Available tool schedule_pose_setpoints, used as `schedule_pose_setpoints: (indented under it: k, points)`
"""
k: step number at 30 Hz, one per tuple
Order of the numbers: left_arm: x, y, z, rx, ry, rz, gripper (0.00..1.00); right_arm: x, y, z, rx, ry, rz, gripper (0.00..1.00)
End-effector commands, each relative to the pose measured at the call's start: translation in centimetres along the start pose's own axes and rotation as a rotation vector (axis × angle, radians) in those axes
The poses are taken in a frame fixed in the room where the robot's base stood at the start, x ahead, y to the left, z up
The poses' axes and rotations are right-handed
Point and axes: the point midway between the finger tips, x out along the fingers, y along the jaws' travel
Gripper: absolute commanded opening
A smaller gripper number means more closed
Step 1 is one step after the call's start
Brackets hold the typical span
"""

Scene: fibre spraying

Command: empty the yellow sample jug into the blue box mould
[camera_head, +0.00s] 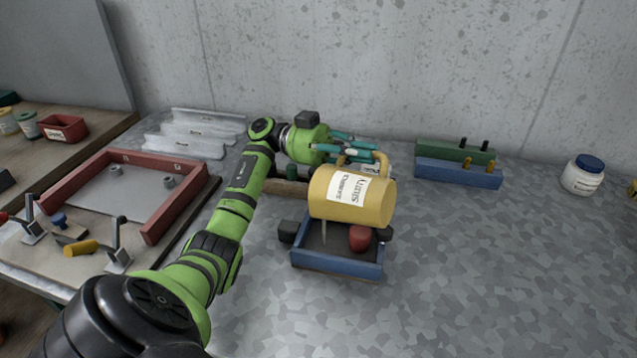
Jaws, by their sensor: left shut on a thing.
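The yellow sample jug (376,205) is tipped nearly onto its side above the blue box mould (335,264). It carries a white printed label and has a handle at its upper back. My left gripper (352,152) is shut on the jug, at its handle side, behind and above the body. A thin pale streak runs down from below the jug's left end into the mould. The jug hides the back of the mould, and its mouth cannot be made out. A red rounded thing (360,238) shows at the mould's right. My right gripper is not in view.
Dark blocks (288,231) flank the mould. Green and blue bars (458,174) lie behind right, and a white jar with a blue lid (582,175) stands far right. A red frame (160,211) lies left. The right foreground is clear.

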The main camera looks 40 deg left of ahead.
Motion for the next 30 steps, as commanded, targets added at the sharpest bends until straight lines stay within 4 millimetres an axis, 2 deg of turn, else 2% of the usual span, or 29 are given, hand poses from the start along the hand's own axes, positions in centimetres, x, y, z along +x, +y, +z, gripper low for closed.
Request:
schedule_pose_setpoints:
  k: [11, 13, 17, 26, 30]
  points:
    - [-0.3, -0.1, -0.1, -0.002, 0.028, -0.02, 0.0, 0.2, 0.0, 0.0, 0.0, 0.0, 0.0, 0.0]
    - [0.6, -0.3, -0.4, 0.004, -0.046, 0.031, 0.0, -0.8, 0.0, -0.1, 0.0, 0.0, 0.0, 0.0]
    - [2.1, 0.6, 1.0, -0.001, -0.219, 0.143, 0.0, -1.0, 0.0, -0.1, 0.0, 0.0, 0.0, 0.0]
    - [2.6, 0.9, 1.5, 0.003, -0.285, 0.185, 0.0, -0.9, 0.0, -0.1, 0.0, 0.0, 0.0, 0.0]
    - [4.3, 0.7, 1.2, 0.014, -0.362, 0.238, 0.0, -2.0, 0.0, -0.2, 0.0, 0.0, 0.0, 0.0]
